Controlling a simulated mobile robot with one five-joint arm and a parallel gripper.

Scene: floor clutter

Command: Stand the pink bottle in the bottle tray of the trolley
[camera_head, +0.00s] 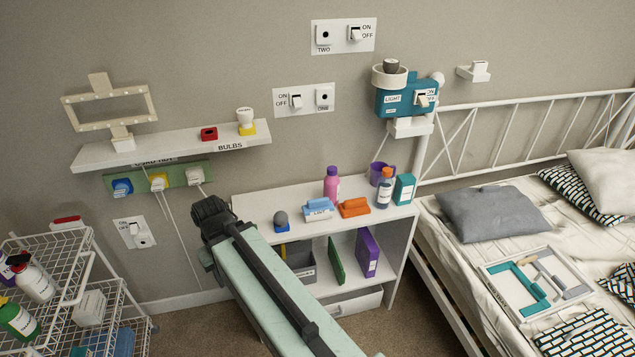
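The pink bottle (331,187) with a purple cap stands upright at the back of the white shelf unit's top (265,203). The white wire trolley (125,292) is at the lower left, partly cut off by the picture edge. My gripper (211,212) is the dark end of my arm, left of the shelf unit and well apart from the pink bottle. Its fingers are too unclear to tell open from shut.
Near the pink bottle are a blue brush (318,209), an orange brush (354,208), a blue bottle (384,190), a teal box (404,189) and a purple mug (381,173). The bed (452,245) borders on the right. Cords hang from the wall between trolley and shelf unit.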

